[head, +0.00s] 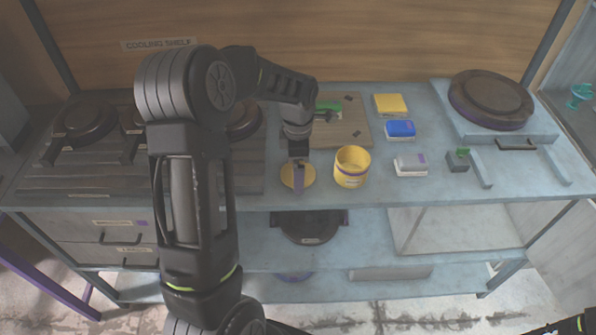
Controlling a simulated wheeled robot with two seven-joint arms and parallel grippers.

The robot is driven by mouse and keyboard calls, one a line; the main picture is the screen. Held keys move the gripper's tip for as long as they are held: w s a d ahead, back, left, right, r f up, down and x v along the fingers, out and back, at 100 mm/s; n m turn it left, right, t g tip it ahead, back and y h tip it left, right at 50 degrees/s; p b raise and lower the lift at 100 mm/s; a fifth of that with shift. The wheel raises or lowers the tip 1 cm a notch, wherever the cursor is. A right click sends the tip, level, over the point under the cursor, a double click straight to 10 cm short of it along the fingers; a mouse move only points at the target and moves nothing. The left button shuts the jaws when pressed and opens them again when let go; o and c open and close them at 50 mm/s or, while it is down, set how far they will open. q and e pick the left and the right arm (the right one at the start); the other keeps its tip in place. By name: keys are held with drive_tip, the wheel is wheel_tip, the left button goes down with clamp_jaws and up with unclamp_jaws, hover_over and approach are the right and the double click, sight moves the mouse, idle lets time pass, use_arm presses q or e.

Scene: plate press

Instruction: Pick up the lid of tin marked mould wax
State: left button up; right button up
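A yellow tin (352,168) stands near the front edge of the bench, with its open top showing. Its marking is too small to read. A yellow round lid (287,177) lies flat on or just above the bench, left of the tin. My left gripper (298,182) points down over the lid and hides its middle. I cannot tell whether its fingers are open or shut, or whether they touch the lid. My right gripper is not in view; only a dark piece of what may be my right arm shows at the bottom right corner.
A wooden board (345,130) with a green-handled tool (328,107) lies behind the tin. Yellow (391,104), blue (400,129) and white (411,164) blocks sit right of it. A round dark press plate (491,98) is at the back right. Dark round plates (84,122) stand at left.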

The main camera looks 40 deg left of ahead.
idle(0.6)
use_arm(q)
drive_tip(key=c, duration=1.2)
